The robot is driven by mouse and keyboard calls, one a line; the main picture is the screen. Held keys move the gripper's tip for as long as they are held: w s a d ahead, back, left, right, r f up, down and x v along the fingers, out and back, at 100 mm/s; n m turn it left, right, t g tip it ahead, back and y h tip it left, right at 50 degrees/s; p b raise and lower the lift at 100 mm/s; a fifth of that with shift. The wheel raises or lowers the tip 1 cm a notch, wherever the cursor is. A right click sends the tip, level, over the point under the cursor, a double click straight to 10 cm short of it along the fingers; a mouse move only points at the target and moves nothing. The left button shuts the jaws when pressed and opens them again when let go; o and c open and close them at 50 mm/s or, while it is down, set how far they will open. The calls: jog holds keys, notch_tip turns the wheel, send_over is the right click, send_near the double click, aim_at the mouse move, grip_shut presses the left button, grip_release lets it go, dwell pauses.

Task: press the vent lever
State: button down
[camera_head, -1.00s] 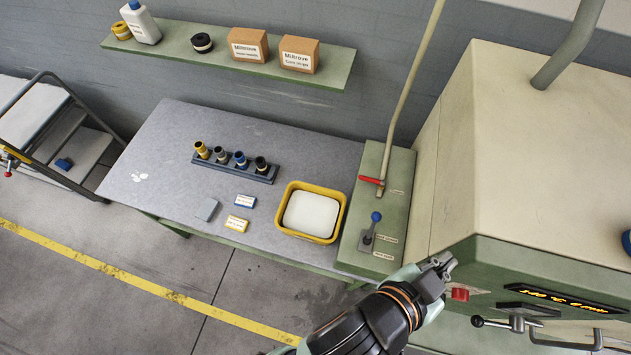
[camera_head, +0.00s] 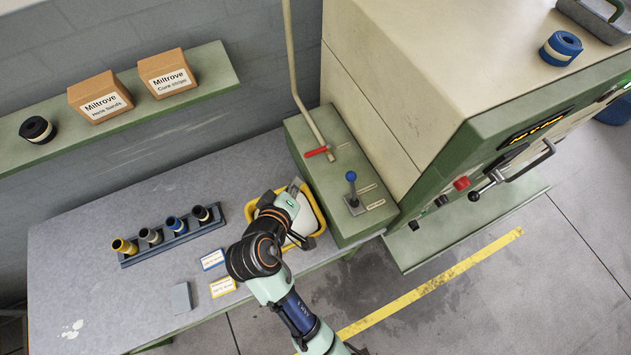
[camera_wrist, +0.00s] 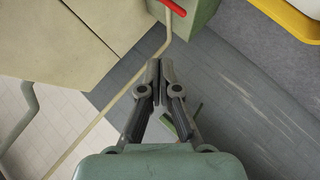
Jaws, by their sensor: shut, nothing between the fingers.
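A blue-knobbed lever (camera_head: 351,178) stands upright on the green cabinet top (camera_head: 322,220), beside small labels too small to read; it appears to be the vent lever. A red handle (camera_head: 318,152) sits on the beige pipe behind it and also shows at the top of the wrist view (camera_wrist: 173,7). My gripper (camera_head: 296,186) is over the tray, left of the blue-knobbed lever and apart from it. In the wrist view its fingers (camera_wrist: 160,68) are together and empty. The blue-knobbed lever is out of the wrist view.
A yellow tray (camera_head: 318,212) is partly hidden under my arm. Several spools (camera_head: 173,225) stand in a rack on the grey table, near small cards (camera_head: 222,287). The beige pipe (camera_head: 297,80) rises behind the lever.

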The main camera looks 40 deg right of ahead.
aim_at(353, 189)
jog(key=d+f+n+g+h+b, duration=0.1)
jog(key=d+f+n+h+b, duration=0.3)
jog(key=f, duration=0.5)
jog(key=shift+d+f+n+g+h, duration=0.25)
jog(key=shift+d+n+g+h, duration=0.2)
jog(key=shift+n+h, duration=0.6)
jog(key=shift+m, duration=0.25)
jog(key=x, duration=1)
jog(key=shift+d+r, duration=0.15)
jog(key=shift+s+r+p, duration=0.2)
jog(key=shift+s+p, duration=0.45)
jog(key=shift+s, duration=0.35)
jog(key=shift+s+r+p, duration=0.25)
jog(key=shift+s+p, duration=0.4)
jog(key=shift+s, duration=0.3)
